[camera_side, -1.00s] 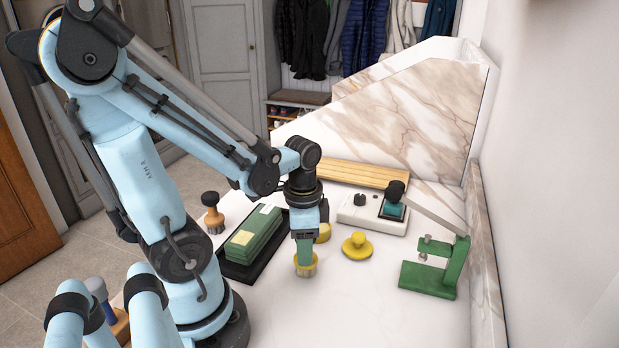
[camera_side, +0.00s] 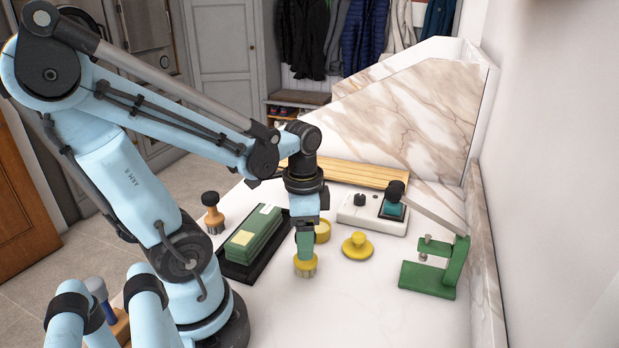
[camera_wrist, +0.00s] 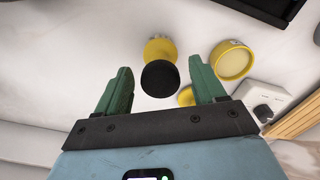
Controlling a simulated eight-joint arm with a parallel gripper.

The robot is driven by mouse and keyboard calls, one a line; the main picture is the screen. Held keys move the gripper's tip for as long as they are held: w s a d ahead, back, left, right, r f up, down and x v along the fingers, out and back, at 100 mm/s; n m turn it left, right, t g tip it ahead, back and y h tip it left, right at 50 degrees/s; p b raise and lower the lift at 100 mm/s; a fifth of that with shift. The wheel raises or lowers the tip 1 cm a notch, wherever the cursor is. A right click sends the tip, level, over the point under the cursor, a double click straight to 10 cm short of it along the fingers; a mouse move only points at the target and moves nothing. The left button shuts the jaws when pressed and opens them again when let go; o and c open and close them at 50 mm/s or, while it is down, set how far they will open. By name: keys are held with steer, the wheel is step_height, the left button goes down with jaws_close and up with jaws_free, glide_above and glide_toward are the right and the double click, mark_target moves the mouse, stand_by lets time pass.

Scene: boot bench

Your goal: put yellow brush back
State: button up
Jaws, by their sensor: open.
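The yellow brush (camera_side: 305,266) stands upright on the white bench top, grey bristles down. In the wrist view its black round knob (camera_wrist: 160,78) shows in front of its yellow body (camera_wrist: 160,48). My gripper (camera_side: 304,246) is above the brush in the side view, where a green finger hides the knob. In the wrist view my gripper (camera_wrist: 162,82) is open, with green fingers on both sides of the knob and visible gaps to it.
A green box (camera_side: 253,236) on a black tray (camera_side: 226,268) lies left. A wooden brush (camera_side: 213,218), white unit (camera_side: 355,215), green clamp (camera_side: 428,277) and wooden slats (camera_side: 350,174) stand around.

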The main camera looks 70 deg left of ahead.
step_height(320, 180, up, 9)
steer(key=shift+r, duration=0.1)
steer(key=w+d+f+n+t, duration=0.2)
steer(key=w+d+n+t, duration=0.1)
steer(key=w+d+t, duration=0.4)
steer(key=shift+w+f+n, duration=0.15)
steer(key=shift+w+n, duration=0.05)
steer(key=shift+n, duration=0.2)
